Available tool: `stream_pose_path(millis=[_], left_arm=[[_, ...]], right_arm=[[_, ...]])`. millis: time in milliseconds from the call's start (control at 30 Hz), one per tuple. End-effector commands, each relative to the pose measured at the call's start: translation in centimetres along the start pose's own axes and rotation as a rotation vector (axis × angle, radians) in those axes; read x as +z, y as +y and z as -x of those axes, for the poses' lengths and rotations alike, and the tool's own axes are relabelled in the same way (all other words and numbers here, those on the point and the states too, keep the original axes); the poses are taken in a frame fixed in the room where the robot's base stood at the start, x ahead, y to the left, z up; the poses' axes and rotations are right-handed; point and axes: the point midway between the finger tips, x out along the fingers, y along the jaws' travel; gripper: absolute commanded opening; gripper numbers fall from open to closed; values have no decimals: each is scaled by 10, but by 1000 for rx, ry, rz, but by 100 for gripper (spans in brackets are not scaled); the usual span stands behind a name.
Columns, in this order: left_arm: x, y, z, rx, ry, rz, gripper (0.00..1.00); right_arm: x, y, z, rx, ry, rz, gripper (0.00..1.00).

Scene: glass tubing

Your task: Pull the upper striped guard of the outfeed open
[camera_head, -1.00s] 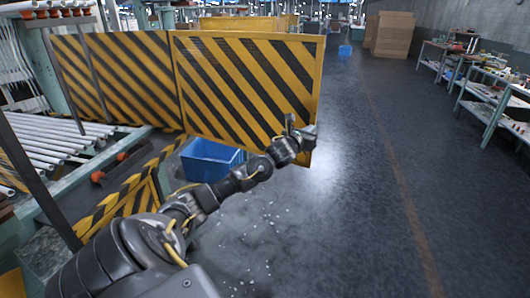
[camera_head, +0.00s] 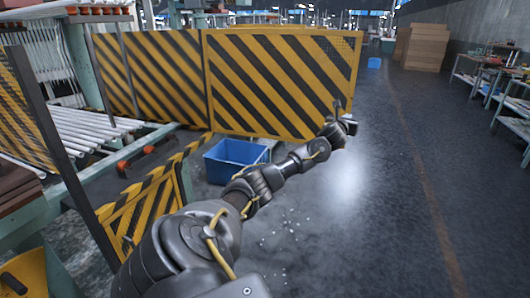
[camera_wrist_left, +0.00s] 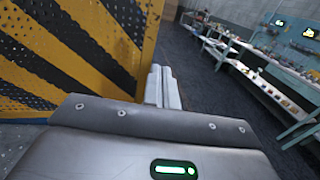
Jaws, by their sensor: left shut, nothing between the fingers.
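The striped guard (camera_head: 280,85), a yellow panel with black diagonal stripes and a mesh corner, stands upright beyond my left arm, angled out from a second striped panel (camera_head: 150,80) on its left. My left gripper (camera_head: 339,108) is at the guard's right edge, near its lower corner; I cannot tell whether it touches. In the left wrist view the shut fingers (camera_wrist_left: 163,87) hold nothing and lie just right of the guard's edge (camera_wrist_left: 140,50). The guard's striped face fills the left of that view. My right gripper is out of view.
A blue bin (camera_head: 235,160) stands on the floor below the guard. A roller conveyor (camera_head: 90,130) and a low striped guard (camera_head: 150,205) are at left. Open floor (camera_head: 400,190) lies to the right, with workbenches (camera_head: 510,100) along the wall and cardboard boxes (camera_head: 425,47) behind.

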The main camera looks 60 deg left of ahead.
Motion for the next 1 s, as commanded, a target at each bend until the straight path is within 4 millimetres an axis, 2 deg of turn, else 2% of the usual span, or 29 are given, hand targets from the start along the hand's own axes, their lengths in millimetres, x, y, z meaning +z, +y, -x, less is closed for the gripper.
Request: stream_pose_path(millis=[333, 467, 633, 700, 767, 867, 1000], left_arm=[[0, -1, 1, -2, 0, 0, 0], [2, -9, 8, -8, -1, -2, 0], [2, -32, 33, -22, 1, -4, 0], [-3, -35, 46, -21, -3, -3, 0], [-3, -38, 58, -21, -2, -2, 0], [-4, -42, 78, -19, -1, -3, 0], [-3, -47, 101, -19, -2, -1, 0]], right_arm=[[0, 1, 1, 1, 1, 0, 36], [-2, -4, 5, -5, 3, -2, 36], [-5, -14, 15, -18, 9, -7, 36], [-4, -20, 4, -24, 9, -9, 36], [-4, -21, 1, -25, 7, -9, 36], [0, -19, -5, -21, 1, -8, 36], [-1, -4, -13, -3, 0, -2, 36]])
